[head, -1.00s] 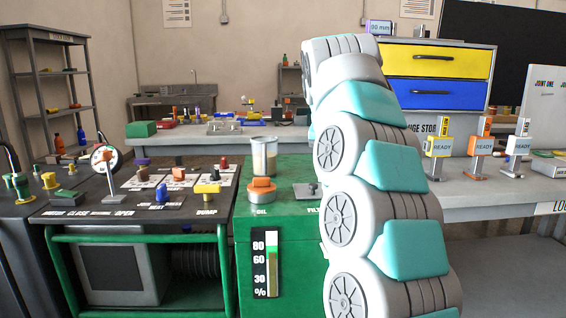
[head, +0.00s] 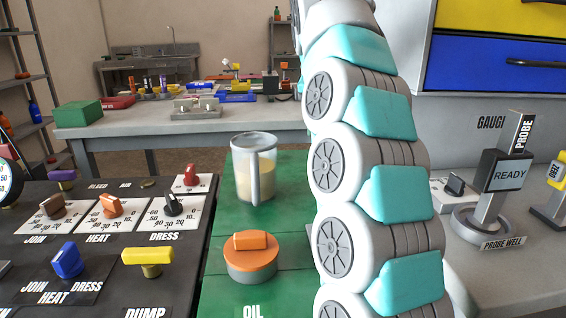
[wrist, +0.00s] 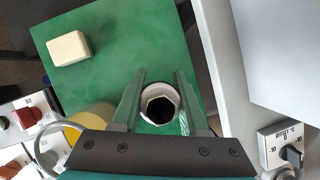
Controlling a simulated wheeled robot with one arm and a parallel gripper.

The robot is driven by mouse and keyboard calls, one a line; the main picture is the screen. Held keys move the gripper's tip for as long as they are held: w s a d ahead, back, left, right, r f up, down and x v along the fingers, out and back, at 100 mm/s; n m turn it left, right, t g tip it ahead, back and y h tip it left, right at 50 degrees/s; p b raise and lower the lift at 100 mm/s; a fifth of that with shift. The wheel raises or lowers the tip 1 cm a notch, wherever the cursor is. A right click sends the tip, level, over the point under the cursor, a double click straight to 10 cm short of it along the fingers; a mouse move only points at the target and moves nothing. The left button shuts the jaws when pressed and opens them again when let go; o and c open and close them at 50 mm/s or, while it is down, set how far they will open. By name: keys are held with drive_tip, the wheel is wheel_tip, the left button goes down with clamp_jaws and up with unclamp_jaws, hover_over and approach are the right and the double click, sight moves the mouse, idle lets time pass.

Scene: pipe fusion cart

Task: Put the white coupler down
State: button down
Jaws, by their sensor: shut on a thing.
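The white coupler (wrist: 155,86) shows in the wrist view as a white ring around a dark, hexagon-shaped opening. It sits between the two green fingers of my gripper (wrist: 160,76), which is shut on it. Under and around it is the green top (wrist: 115,40) of the cart. I cannot tell whether the coupler touches this top or hangs above it. In the head view neither the coupler nor my gripper shows; my arm stands in front of the right part of the green top.
A cream block (wrist: 68,48) lies on the green top. A clear jug (head: 256,190) of yellowish liquid and an orange-capped oil filler (head: 250,258) stand left of my arm. A black control panel (head: 100,240) is at left; a grey bench with a READY probe stand (head: 502,172) is at right.

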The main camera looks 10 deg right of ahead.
drive_tip(key=shift+w+f, duration=0.2)
drive_tip(key=shift+f, duration=2.3)
drive_tip(key=shift+w+f, duration=0.2)
drive_tip(key=shift+f, duration=2.3)
drive_tip(key=shift+c, duration=2.2)
unclamp_jaws()
drive_tip(key=shift+f, duration=0.1)
drive_tip(key=v, duration=1.2)
